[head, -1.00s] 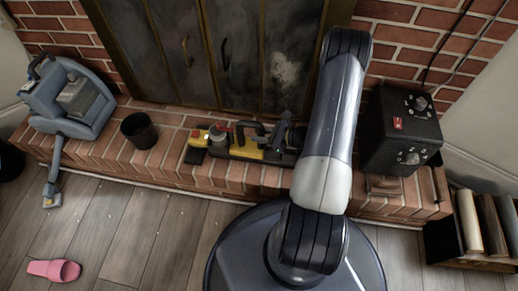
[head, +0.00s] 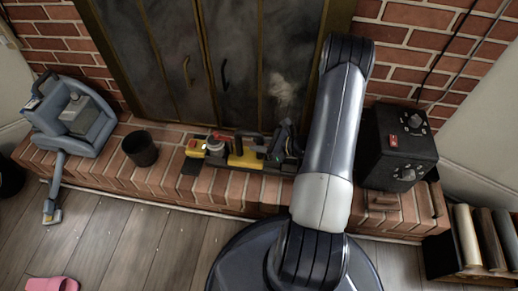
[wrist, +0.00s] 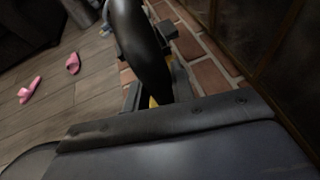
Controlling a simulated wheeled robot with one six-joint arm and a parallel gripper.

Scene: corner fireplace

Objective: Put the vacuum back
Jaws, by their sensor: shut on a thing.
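A dark, rounded handheld body, apparently the vacuum (wrist: 140,45), stands close in front of the wrist camera. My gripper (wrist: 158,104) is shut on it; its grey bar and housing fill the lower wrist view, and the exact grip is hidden. In the head view a dark upright part, apparently the same vacuum (head: 287,138), shows just left of my arm. It is over the right end of a black and yellow tool stand (head: 240,154) on the brick hearth. I cannot tell whether it touches the stand.
The brick hearth (head: 230,193) carries a blue-grey floor cleaner (head: 85,135) at left, a black cup (head: 140,148), and a black box (head: 397,150) with knobs at right. The fireplace doors (head: 225,80) rise close behind. A pink slipper (head: 50,285) lies on open floor.

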